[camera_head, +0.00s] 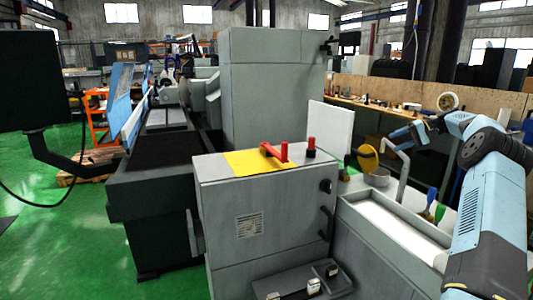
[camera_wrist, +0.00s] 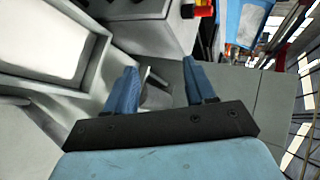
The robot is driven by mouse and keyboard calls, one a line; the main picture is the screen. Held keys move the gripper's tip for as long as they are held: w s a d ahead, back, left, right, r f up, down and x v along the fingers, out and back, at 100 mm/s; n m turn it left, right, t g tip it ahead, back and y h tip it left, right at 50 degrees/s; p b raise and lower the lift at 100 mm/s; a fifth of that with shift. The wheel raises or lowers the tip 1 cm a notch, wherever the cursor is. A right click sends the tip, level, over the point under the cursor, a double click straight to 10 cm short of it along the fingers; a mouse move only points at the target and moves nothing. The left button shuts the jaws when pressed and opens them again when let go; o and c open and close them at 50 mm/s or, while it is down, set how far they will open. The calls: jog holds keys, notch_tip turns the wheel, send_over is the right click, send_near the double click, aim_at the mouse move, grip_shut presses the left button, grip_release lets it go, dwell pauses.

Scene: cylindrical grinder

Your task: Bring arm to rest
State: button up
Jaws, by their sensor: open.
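My blue arm comes in from the right in the head view. My gripper (camera_head: 398,139) is raised above the trough beside the grey cabinet, pointing left. In the wrist view my gripper (camera_wrist: 160,80) has its two blue fingers spread apart, with nothing between them. A red handle (camera_head: 274,152) stands on a yellow plate (camera_head: 243,162) on top of the grey cabinet (camera_head: 262,215), apart from my gripper.
A long trough with a white inside (camera_head: 395,219) lies below my arm. A yellow disc (camera_head: 367,158) and an upright white panel (camera_head: 331,130) stand close to my gripper. The grinder's tall grey housing (camera_head: 270,85) rises behind the cabinet. Green floor is clear at the left.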

jog(key=s+a+r+n+g+h, duration=0.1)
jog(key=s+a+r+h, duration=0.15)
jog(key=a+r, duration=0.45)
jog(key=s+a+r+g+h, duration=0.1)
jog(key=s+a+r+h, duration=0.15)
jog(key=a, duration=0.85)
jog(key=s+a+r+h, duration=0.1)
jog(key=s+a+r, duration=0.2)
jog(key=s+a, duration=0.3)
jog(key=s+a+r+h, duration=0.2)
jog(key=s+a, duration=0.3)
jog(key=s, duration=0.3)
jog(key=s+a+n+t+h, duration=0.1)
jog(key=s+a+t+h, duration=0.15)
jog(key=s, duration=1.75)
jog(key=s+f, duration=0.4)
jog(key=s, duration=0.5)
jog(key=s+f+n+t+h, duration=0.1)
jog(key=s+f, duration=0.3)
jog(key=s, duration=0.5)
jog(key=shift+d+f, duration=0.15)
jog(key=shift+d, duration=0.1)
